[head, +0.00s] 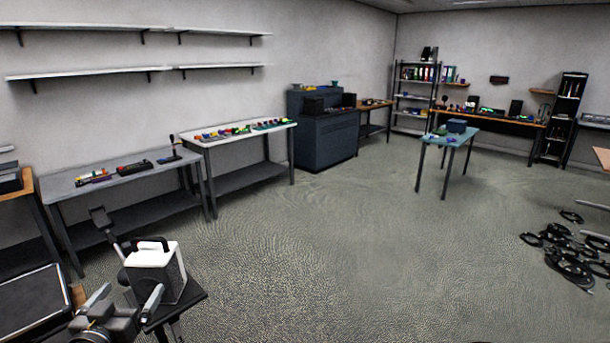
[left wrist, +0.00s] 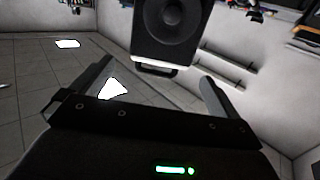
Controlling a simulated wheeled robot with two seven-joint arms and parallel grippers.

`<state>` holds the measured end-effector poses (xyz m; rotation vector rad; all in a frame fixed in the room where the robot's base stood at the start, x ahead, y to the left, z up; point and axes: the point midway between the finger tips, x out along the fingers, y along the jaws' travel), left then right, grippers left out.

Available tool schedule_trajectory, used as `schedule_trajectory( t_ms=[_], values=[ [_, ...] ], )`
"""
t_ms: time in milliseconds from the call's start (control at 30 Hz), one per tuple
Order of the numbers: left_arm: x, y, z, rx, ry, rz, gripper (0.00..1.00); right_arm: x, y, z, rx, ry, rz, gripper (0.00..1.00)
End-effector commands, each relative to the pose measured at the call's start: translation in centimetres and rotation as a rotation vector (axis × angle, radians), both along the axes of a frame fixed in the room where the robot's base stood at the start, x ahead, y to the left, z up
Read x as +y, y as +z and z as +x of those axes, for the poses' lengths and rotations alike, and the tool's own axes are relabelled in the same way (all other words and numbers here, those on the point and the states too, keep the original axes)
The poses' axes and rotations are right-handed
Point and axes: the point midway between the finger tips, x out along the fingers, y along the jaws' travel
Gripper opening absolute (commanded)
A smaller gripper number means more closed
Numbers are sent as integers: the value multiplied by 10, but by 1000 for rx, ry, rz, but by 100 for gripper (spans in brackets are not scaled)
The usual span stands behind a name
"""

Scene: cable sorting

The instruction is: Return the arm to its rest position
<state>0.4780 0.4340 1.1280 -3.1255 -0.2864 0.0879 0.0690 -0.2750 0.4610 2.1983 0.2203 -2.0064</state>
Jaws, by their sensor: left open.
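My left gripper (head: 128,293) is at the lower left of the head view, in front of a white box-shaped speaker (head: 150,272) with a dark handle on top. The speaker stands upright on a small black stand top (head: 190,300). In the left wrist view my left gripper (left wrist: 152,84) has its two fingers wide apart with nothing between them. The speaker's dark front and round cone (left wrist: 178,28) show beyond the fingertips, with its handle nearest the gripper. My right gripper is in neither view.
A grey table (head: 130,185) and a white-topped table (head: 225,145) with small items stand along the left wall. Wall shelves (head: 90,73) hang above. Black cables (head: 565,250) lie on the floor at the right. The middle floor is clear.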

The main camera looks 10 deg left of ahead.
Motion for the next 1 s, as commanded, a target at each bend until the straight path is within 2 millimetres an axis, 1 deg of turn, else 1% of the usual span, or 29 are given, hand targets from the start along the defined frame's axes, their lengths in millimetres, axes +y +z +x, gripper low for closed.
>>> schedule_trajectory(
  t_ms=[33,67,100,167,200,233,300,333,400,500,600,767,800,967,1000],
  values=[
    [-6,-20,-6,58,4,-9,100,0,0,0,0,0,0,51],
    [-11,-33,-11,104,6,-12,100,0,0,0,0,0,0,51],
    [-19,-55,-19,176,8,-15,100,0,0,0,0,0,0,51],
    [-35,-91,-36,305,3,-19,100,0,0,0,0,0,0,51],
    [-47,-115,-51,399,-4,-20,100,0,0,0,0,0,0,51],
    [-57,-132,-63,469,-12,-20,100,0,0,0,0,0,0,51],
    [-79,-165,-90,615,-39,-17,100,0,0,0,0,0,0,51],
    [-88,-176,-100,670,-54,-14,100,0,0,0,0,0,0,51],
    [-108,-198,-125,786,-87,-10,100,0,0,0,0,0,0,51],
    [-133,-220,-157,923,-136,-5,100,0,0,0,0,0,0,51],
    [-156,-235,-187,1045,-191,1,100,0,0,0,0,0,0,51],
    [-192,-250,-235,1222,-289,7,100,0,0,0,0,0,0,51],
    [-190,-267,-230,1229,-286,13,100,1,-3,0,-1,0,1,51],
    [-191,-325,-218,1247,-286,14,100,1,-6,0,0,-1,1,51],
    [-192,-340,-217,1252,-287,13,100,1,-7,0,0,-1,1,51]
  ],
)
